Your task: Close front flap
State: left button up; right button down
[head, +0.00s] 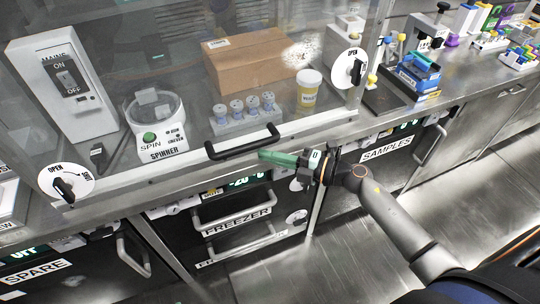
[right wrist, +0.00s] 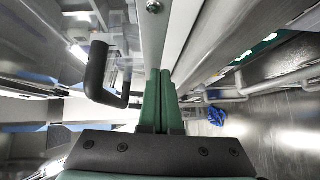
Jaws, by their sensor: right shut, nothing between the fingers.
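The front flap is a clear pane with a metal lower rail (head: 205,163) and a black bar handle (head: 242,142). In the head view its lower edge lies close to the bench front; I cannot tell whether a gap is left. My right gripper (head: 272,156) has green fingers, shut and empty, pointing left just below the handle's right end. In the right wrist view the fingers (right wrist: 162,92) are together beside the rail, and the handle (right wrist: 96,72) is to their left, apart from them. My left gripper is not in view.
Round OPEN/SHUT dials sit at the left (head: 66,182) and right (head: 350,68) of the flap. Behind the pane are a spinner (head: 158,125), a tube rack (head: 240,122), a yellow-labelled jar (head: 309,92) and a cardboard box (head: 245,60). Freezer drawer handles (head: 235,218) protrude below.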

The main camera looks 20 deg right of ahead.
jog(key=w+b, duration=0.2)
jog(key=b, duration=0.1)
jog(key=shift+w+f, duration=0.35)
jog(key=shift+w, duration=0.05)
jog(key=shift+r, duration=0.1)
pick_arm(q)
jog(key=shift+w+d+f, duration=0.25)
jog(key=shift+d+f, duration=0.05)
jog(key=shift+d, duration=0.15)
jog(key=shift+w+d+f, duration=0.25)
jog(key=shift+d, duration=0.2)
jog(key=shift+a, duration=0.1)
